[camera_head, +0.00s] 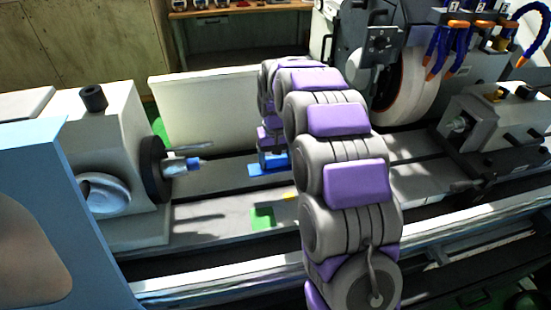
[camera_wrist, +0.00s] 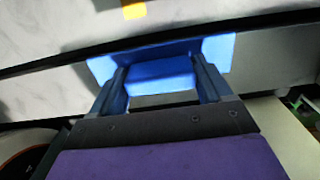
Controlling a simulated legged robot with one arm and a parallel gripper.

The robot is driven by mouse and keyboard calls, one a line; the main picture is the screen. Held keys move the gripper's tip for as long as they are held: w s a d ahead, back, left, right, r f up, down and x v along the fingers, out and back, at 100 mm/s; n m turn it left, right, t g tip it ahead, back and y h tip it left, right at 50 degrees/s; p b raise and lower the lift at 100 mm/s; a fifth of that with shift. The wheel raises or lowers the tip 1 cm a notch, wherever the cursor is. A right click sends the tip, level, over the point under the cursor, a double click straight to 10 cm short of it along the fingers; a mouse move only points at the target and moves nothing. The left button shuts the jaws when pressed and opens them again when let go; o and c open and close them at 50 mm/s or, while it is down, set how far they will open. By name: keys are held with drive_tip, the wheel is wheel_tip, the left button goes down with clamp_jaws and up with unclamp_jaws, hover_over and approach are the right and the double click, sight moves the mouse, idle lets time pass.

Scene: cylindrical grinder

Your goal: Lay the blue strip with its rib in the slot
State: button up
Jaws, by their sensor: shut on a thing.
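The blue strip (camera_head: 262,168) is at the upper grey rail of the grinder bed, near the middle of the head view. My gripper (camera_head: 270,150) is above it, pointing down. In the wrist view the strip (camera_wrist: 218,50) lies across and beyond the fingertips, and my gripper (camera_wrist: 163,72) is shut on its raised blue part. The rib underneath is hidden. A dark slot (camera_wrist: 250,18) runs lengthwise along the bed, beside the strip. I cannot tell whether the strip touches the rail.
A green piece (camera_head: 263,218) and a small yellow piece (camera_head: 289,196) lie on the lower rail. The headstock (camera_head: 150,170) with its spindle stands left. The grinding wheel (camera_head: 410,85) and tailstock (camera_head: 490,125) stand right. A pale panel (camera_head: 205,105) stands behind.

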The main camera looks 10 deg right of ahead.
sight(277, 171)
drive_tip(key=shift+d, duration=0.15)
drive_tip(key=shift+s+d+f, duration=0.1)
drive_tip(key=shift+f, duration=2.75)
drive_tip(key=shift+p, duration=0.8)
drive_tip(key=shift+f, duration=1.25)
drive_tip(key=o, duration=1)
